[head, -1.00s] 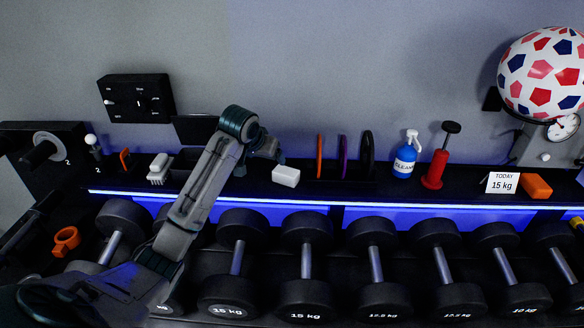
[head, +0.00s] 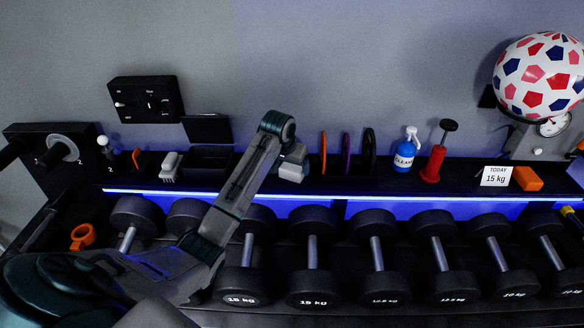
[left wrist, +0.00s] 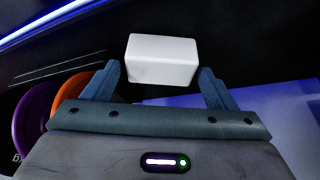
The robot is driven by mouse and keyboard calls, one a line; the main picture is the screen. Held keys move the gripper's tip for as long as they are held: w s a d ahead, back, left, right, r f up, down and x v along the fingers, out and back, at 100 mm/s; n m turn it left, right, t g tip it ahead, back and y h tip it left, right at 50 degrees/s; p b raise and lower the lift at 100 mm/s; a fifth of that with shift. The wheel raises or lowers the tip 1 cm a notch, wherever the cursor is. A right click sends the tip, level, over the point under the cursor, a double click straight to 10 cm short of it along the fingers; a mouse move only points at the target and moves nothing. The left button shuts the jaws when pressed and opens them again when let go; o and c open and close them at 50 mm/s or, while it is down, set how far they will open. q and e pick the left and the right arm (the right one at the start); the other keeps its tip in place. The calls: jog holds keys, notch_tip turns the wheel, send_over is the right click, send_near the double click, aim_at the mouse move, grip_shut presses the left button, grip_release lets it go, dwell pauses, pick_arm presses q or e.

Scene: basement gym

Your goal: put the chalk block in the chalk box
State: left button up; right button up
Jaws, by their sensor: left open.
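The white chalk block (head: 291,172) lies on the dark shelf, partly covered by my left gripper in the head view. In the left wrist view the chalk block (left wrist: 162,60) shows at the fingertips, its near part between them, with a small gap on each side. My left gripper (left wrist: 160,72) is open around it. In the head view the left gripper (head: 294,158) is over the block, its fingers hard to make out. The black chalk box (head: 208,156) stands left of my arm with its lid (head: 207,128) raised. My right gripper is not in view.
A white-bristled brush (head: 171,167) lies left of the box. Upright discs (head: 346,152) stand right of the block, then a blue bottle (head: 405,151) and a red pump (head: 434,162). Dumbbells (head: 312,255) fill the rack below the lit shelf edge.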

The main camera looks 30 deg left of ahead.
pick_arm(q)
jog(key=shift+p+x, duration=0.3)
jog(key=shift+x, duration=1.05)
jog(key=shift+a, duration=0.1)
jog(key=c, duration=0.8)
